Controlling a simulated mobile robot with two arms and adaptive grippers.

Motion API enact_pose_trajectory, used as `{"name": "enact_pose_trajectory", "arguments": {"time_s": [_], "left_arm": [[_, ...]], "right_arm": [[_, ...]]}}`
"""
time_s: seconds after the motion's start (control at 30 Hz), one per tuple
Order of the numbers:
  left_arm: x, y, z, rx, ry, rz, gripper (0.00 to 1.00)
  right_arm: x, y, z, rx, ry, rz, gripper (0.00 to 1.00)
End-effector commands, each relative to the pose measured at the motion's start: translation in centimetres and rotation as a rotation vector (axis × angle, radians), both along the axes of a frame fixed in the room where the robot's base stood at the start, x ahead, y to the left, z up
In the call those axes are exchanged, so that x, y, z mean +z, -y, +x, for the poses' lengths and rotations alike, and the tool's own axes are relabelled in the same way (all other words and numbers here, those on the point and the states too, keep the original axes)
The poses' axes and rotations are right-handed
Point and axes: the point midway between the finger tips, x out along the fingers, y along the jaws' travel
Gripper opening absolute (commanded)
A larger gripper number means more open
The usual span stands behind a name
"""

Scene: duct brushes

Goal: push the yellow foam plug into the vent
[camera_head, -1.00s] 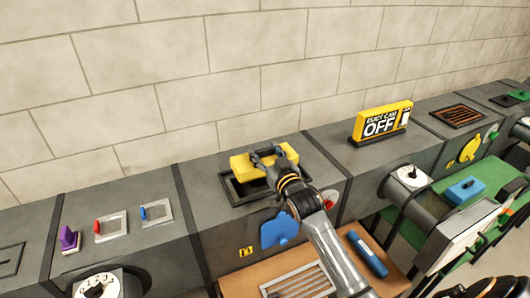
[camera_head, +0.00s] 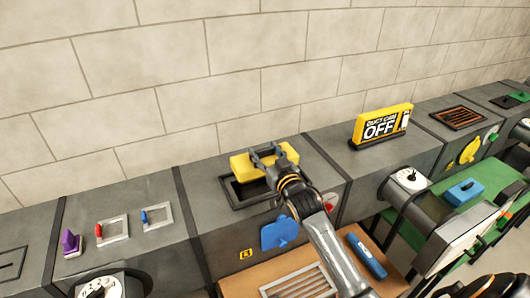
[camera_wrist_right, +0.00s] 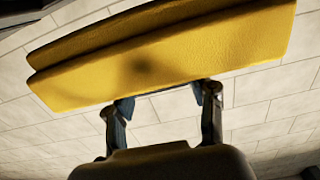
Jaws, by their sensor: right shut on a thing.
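The yellow foam plug (camera_head: 243,167) is at the vent (camera_head: 236,203), a dark framed rectangular opening in the top of the grey duct. My right gripper (camera_head: 268,155) is shut on the plug in the head view. In the right wrist view the plug (camera_wrist_right: 165,58) spans the top of the picture, with the two fingers (camera_wrist_right: 160,100) against its near side. The plug appears above the opening, and the front part of the vent frame shows below it. Whether the plug's underside touches the frame is hidden.
A yellow "OFF" sign (camera_head: 381,124) stands on the duct to the right. A blue flap (camera_head: 279,233) hangs on the duct front. A blue block (camera_head: 366,255) and a grille (camera_head: 300,283) lie on the brown shelf below. Small red and blue handles (camera_head: 128,225) are at left.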

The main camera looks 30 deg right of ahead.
Motion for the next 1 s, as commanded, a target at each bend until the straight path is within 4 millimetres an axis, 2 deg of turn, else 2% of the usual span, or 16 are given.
{"name": "enact_pose_trajectory", "arguments": {"time_s": [0.03, 1.0], "left_arm": [[0.7, 0.0, 0.0, 0.0, 0.0, 0.0, 0.56], [6.3, 0.0, -0.1, 0.0, -0.001, 0.0, 0.56]], "right_arm": [[0.7, 0.0, 0.0, 0.0, 0.001, 0.0, 0.23], [6.5, 0.0, 0.0, 0.0, 0.001, 0.001, 0.23]]}}
